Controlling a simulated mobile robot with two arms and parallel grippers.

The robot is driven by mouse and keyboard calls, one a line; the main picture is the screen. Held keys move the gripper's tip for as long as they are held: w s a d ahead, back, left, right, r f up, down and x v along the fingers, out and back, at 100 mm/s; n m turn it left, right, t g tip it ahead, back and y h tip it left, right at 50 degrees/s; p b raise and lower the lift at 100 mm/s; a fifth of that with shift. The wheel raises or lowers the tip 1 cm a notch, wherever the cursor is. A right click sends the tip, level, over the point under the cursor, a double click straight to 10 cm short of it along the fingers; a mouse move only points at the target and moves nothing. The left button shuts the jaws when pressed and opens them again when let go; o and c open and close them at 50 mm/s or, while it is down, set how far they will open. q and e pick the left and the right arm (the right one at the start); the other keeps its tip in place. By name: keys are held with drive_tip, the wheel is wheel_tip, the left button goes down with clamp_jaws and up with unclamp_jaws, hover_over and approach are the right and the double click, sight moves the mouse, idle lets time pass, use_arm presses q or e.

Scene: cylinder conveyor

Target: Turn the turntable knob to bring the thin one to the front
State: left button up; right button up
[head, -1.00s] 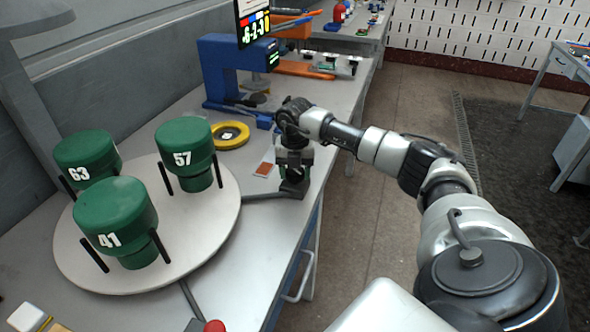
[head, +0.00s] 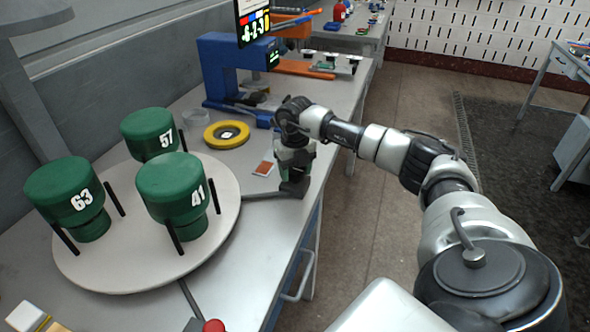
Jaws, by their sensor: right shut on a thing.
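The round pale turntable (head: 135,272) on the workbench carries three green stepped cylinders, each between black pegs. Cylinder 41 (head: 168,182) is at the front right, cylinder 63 (head: 62,188) at the front left, and cylinder 57 (head: 148,130) at the back. All have a wide top on a narrower lower part; I cannot tell clearly which is the thin one. My right gripper (head: 294,172) points down and is shut on the knob at the dark base (head: 293,190), right of the turntable, largely hiding the knob. My left gripper is not in view.
A blue press-like machine (head: 218,70) stands behind. A red ball-topped lever (head: 213,326) is at the front edge, and a white-and-yellow block (head: 28,316) at lower left.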

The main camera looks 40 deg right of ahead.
sight(295, 169)
idle(0.3)
drive_tip(key=o, duration=0.9)
drive_tip(key=shift+r, duration=0.1)
wheel_tip(295, 169, up, 11)
drive_tip(key=shift+f+b, duration=0.2)
drive_tip(key=shift+b, duration=0.25)
